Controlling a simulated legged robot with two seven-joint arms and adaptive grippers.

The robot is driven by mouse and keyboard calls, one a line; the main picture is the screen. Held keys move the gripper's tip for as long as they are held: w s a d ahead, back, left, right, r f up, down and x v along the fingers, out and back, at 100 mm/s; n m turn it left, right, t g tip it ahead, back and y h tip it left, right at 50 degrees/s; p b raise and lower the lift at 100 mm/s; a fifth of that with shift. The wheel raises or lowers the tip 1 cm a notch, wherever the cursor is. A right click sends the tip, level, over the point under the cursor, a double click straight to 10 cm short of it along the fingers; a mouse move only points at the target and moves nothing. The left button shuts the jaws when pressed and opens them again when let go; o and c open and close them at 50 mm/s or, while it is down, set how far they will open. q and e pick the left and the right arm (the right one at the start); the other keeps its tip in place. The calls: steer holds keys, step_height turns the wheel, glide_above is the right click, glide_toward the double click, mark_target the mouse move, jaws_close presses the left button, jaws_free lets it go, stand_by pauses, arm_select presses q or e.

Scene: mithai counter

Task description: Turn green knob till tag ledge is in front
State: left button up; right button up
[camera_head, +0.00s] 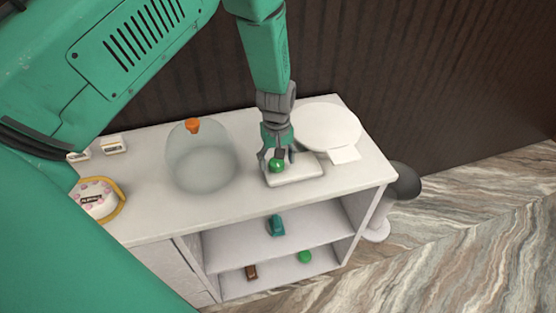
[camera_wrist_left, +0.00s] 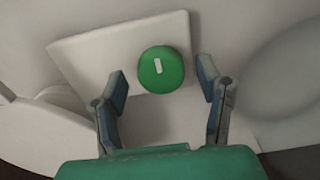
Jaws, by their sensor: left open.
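The green knob (camera_head: 277,166) sits on a white base plate (camera_head: 305,172) on the counter. In the left wrist view the knob (camera_wrist_left: 160,69) is round with a short white mark on its top. My left gripper (camera_head: 275,157) is over the knob, pointing down. In the wrist view its two fingers (camera_wrist_left: 162,88) are apart, one to each side of the knob, with gaps visible. A white round disc (camera_head: 329,126) stands behind the base, with a white tag ledge (camera_head: 345,155) jutting at its front right. My right gripper is not in view.
A glass dome with an orange top (camera_head: 193,125) stands left of the gripper. A decorated cake (camera_head: 97,199) and small label cards (camera_head: 114,144) are further left. Shelves below hold a teal object (camera_head: 276,226), a green ball (camera_head: 305,256) and a brown block (camera_head: 251,272).

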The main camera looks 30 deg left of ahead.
mark_target(277, 161)
arm_select(q)
step_height(277, 161, up, 11)
steer(key=shift+r, duration=0.15)
steer(key=shift+w, duration=0.1)
stand_by(0.4)
